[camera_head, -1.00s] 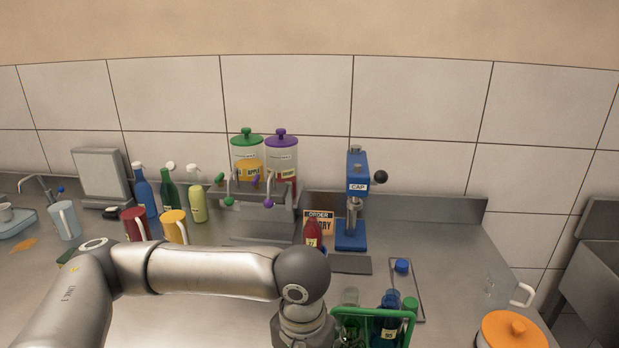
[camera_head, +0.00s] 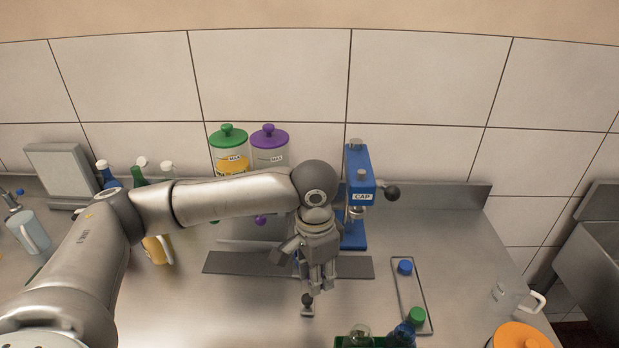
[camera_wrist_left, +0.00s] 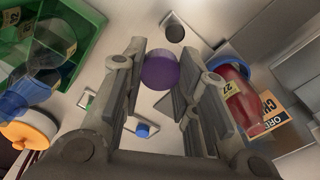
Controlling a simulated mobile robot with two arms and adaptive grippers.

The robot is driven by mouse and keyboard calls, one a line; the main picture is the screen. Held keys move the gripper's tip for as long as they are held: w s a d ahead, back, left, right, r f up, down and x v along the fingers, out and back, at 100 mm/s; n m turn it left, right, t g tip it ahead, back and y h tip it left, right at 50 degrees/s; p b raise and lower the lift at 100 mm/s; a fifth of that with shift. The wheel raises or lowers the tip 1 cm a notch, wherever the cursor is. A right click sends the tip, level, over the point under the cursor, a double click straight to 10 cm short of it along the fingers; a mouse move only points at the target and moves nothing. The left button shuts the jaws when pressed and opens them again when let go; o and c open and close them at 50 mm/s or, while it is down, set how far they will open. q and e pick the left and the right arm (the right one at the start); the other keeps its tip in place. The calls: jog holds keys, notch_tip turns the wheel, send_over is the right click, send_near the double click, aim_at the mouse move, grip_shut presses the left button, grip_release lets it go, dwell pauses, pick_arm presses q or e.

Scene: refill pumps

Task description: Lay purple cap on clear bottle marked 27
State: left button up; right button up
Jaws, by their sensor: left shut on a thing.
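My left gripper (camera_head: 308,300) hangs over the counter in front of the blue cap press. In the left wrist view (camera_wrist_left: 160,85) its fingers are shut on the purple cap (camera_wrist_left: 160,70). The clear bottle marked 27 (camera_wrist_left: 237,95) holds red liquid and shows at the right of the left wrist view, beside the fingers and apart from the cap. A blue ring-shaped part shows near that bottle's end. In the head view the bottle is hidden behind my left arm and gripper. My right gripper is not in view.
The blue cap press (camera_head: 355,200) stands behind my gripper. A green crate (camera_wrist_left: 85,20) with bottles is close by. An orange-lidded jar (camera_head: 522,336) stands at right.

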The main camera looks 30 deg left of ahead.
pick_arm(q)
jog(key=w+a+r+m+p, duration=0.2)
jog(key=w+r+m+p, duration=0.1)
jog(key=m+p, duration=0.1)
jog(key=w+a+r+m+p, duration=0.2)
jog(key=w+m+p, duration=0.2)
jog(key=w+a+r+m+p, duration=0.2)
jog(key=w+r+m+p, duration=0.1)
jog(key=m+p, duration=0.1)
jog(key=shift+w+a+r+p, duration=0.1)
jog(key=shift+w+r+p, duration=0.1)
jog(key=shift+r+p, duration=0.15)
jog(key=m, duration=0.1)
jog(key=w+a+f+m+p, duration=0.1)
jog(key=shift+a+m, duration=0.2)
jog(key=shift+m, duration=0.2)
jog(key=shift+f+b, duration=0.6)
jog(key=shift+f, duration=0.25)
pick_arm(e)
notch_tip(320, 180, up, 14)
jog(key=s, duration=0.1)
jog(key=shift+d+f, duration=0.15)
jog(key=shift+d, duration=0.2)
pick_arm(q)
jog(key=shift+r, duration=0.1)
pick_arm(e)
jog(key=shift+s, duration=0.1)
